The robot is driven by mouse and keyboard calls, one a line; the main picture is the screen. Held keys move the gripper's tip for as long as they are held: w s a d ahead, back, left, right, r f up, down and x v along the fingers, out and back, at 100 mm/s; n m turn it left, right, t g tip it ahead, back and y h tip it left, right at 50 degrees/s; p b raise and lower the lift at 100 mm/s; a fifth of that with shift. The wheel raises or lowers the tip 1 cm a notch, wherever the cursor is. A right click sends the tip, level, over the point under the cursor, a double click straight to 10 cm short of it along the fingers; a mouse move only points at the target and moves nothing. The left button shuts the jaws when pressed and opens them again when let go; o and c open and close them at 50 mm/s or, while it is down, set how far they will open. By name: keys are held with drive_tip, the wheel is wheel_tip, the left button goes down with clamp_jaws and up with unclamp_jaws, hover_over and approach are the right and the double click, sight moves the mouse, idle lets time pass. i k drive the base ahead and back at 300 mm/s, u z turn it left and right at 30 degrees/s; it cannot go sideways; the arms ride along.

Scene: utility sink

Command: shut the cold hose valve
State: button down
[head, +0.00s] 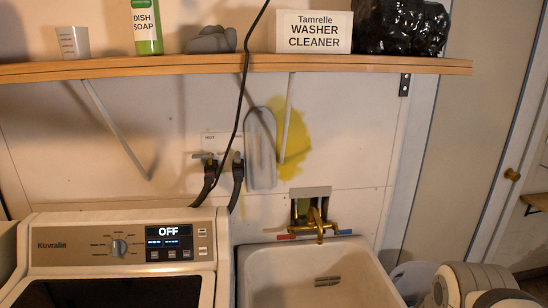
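Two hose valves sit on the wall behind the washer, each with a dark hose hanging from it. The left valve (209,158) is below a white plate that reads HOT (210,138). The right valve (238,158) is presumably the cold one; any cold label is hidden. A black cord hangs down close to it, and a grey board is just to its right. The handle position of the right valve is too small to tell. My gripper is not in view; only what look like my cream and dark arm links show at the lower right.
A washer (125,245) with its display reading OFF stands below the valves. A sink (315,275) with a brass faucet (318,222) is to its right.

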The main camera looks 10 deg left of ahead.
sight(237, 154)
drive_tip(key=z, duration=0.3)
drive_tip(key=i, duration=0.9)
drive_tip(key=u, duration=0.3)
